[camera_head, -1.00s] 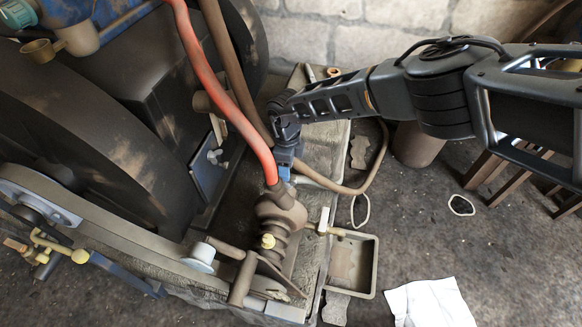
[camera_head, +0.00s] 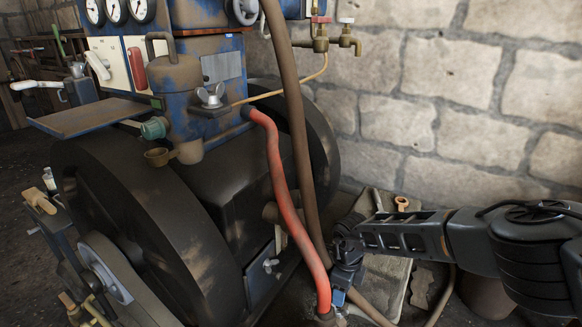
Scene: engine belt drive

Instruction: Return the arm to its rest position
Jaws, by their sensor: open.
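My arm (camera_head: 400,236) reaches in from the right edge, low in the picture, toward the engine. My gripper (camera_head: 340,297) is at its left end, pointing down near the lower end of the red hose (camera_head: 283,200). The gripper is small here and its fingertips are hard to make out; a blue part shows at its lower end. I see nothing held in it. I cannot tell whether it touches the hose.
The engine's dark flywheel (camera_head: 130,220) fills the left and middle. A brown hose (camera_head: 290,110) runs down beside the red one. Gauges (camera_head: 116,10) and brass taps (camera_head: 321,38) are above. A stone wall (camera_head: 450,110) stands behind. The air before the wall is clear.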

